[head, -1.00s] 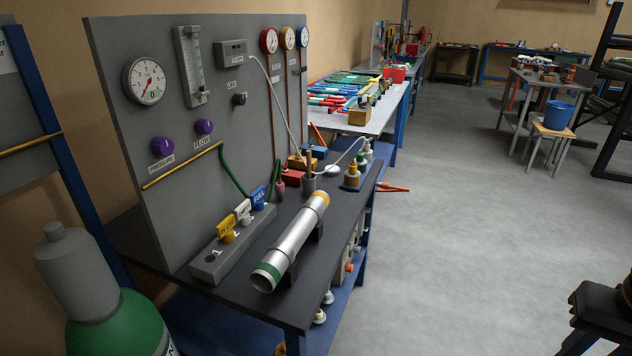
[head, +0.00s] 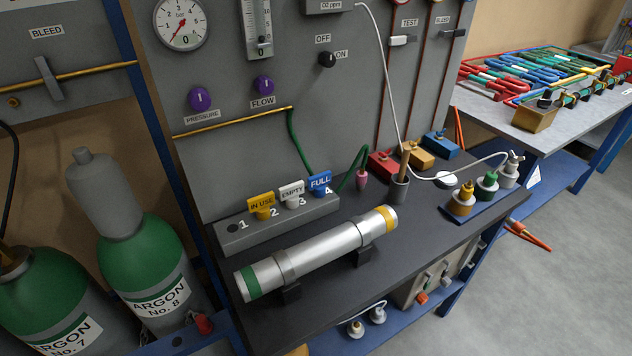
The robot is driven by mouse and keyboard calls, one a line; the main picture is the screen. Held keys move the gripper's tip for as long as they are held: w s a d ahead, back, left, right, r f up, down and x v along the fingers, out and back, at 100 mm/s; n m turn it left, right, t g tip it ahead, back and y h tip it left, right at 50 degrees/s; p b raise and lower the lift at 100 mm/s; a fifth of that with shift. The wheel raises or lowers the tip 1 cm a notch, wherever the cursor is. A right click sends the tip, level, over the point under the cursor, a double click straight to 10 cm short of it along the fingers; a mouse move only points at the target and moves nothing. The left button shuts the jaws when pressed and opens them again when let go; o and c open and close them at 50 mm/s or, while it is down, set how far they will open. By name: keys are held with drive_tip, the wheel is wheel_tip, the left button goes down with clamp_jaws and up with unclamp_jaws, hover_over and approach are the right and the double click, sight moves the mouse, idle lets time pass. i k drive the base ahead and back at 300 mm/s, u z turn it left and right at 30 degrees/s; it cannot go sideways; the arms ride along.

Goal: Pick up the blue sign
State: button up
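The blue sign (head: 320,181) is a small upright plate marked FULL. It stands at the right end of a grey block (head: 232,237) with numbered places, by the number 4. A white EMPTY sign (head: 291,192) and a yellow IN USE sign (head: 261,203) stand to its left on the same block. The block lies on the dark bench top near the foot of the grey panel. My gripper is not in view.
A silver tube (head: 320,250) with green and yellow bands lies on stands in front of the block. A green hose (head: 298,146) hangs behind the signs. A cup (head: 399,188) and a tray with fittings (head: 487,190) stand to the right. Argon cylinders (head: 140,255) stand at left.

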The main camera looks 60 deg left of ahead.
sight(317, 183)
drive_tip(key=u, duration=0.75)
drive_tip(key=i, duration=0.8)
drive_tip(key=u, duration=1)
drive_tip(key=i, duration=0.25)
drive_tip(key=u, duration=0.25)
